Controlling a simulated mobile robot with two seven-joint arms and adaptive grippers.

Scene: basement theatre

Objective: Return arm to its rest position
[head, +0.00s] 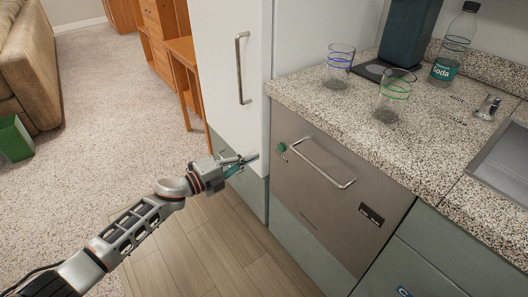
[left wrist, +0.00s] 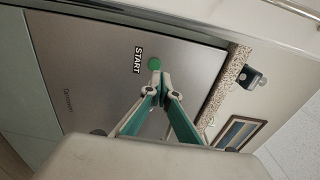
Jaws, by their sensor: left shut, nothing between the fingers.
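My left gripper (head: 242,161) reaches in from the lower left of the head view. It is shut and empty, in front of the edge between the white fridge and the dishwasher. In the left wrist view its fingertips (left wrist: 155,72) meet just below a green round button (left wrist: 154,64) marked START. I cannot tell whether they touch it. The button (head: 281,147) also shows in the head view, on the upper left of the dishwasher front, a little right of the fingertips. My right gripper is not in view.
The dishwasher (head: 330,206) is closed, with a bar handle (head: 322,166). The counter (head: 345,111) above holds two glasses (head: 340,62) (head: 394,98) and a soda bottle (head: 453,45). A white fridge door (head: 226,62) stands left. Open floor (head: 100,120) lies to the left.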

